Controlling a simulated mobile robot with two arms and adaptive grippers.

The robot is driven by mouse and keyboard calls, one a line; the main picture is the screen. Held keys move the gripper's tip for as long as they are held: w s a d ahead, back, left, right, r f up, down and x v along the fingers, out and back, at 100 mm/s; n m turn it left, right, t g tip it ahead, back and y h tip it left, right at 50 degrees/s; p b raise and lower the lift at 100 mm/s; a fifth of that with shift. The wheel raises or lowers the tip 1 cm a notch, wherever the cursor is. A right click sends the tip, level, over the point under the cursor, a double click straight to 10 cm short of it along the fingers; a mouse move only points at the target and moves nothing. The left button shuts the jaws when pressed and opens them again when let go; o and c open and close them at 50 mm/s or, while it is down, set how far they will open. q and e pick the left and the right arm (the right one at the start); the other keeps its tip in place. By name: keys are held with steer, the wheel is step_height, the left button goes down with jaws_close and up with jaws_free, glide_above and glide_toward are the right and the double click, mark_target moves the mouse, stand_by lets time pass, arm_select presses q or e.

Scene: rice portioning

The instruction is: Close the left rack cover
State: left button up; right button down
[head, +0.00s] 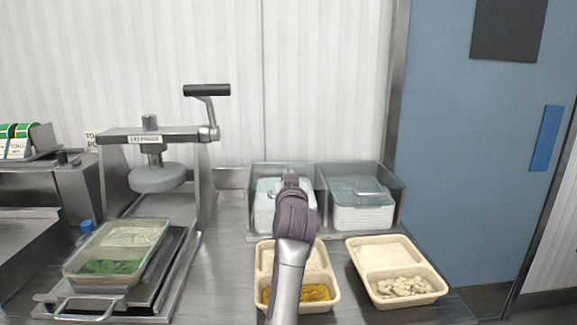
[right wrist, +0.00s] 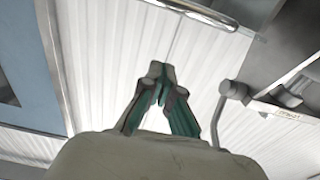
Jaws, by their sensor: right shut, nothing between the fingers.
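The left rack (head: 252,185) is a clear-walled bin at the back of the counter, with pale contents inside. My right gripper (head: 291,178) is in front of it and hides its middle, so I cannot tell how its cover lies or whether the gripper touches it. In the right wrist view my right gripper (right wrist: 158,72) has its fingertips together with nothing between them, against the ribbed wall. The right rack (head: 400,190) stands beside the left one, with a clear handled cover (head: 355,186) over a white stack. My left gripper is out of view.
Two beige food trays sit before the racks: the left tray (head: 334,290) partly behind my arm, the right tray (head: 440,290) clear of it. A metal press (head: 150,135) stands left. A clear-sided container (head: 72,268) with green food is front left. A blue door (head: 470,130) is right.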

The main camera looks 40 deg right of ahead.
steer(key=shift+s+a+f, duration=0.1)
steer(key=shift+f, duration=1)
